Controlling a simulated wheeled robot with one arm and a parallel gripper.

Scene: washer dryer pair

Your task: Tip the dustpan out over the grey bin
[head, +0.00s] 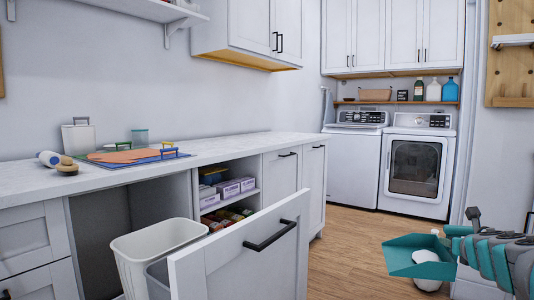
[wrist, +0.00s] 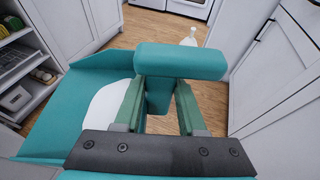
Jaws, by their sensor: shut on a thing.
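My gripper (head: 458,231) is at the right of the head view, shut on the handle of a teal dustpan (head: 402,252). The dustpan is held out to the left, in the air above the floor, with a white patch (head: 425,256) on its pan. In the wrist view, the handle (wrist: 180,62) lies between the fingers (wrist: 165,110), and the white patch (wrist: 107,108) shows on the pan.
The pulled-out drawer front (head: 235,262) stands between the bins and my gripper. A white bottle (wrist: 189,37) stands on the floor beyond the dustpan. The wood floor (head: 345,240) toward the washer and dryer is open.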

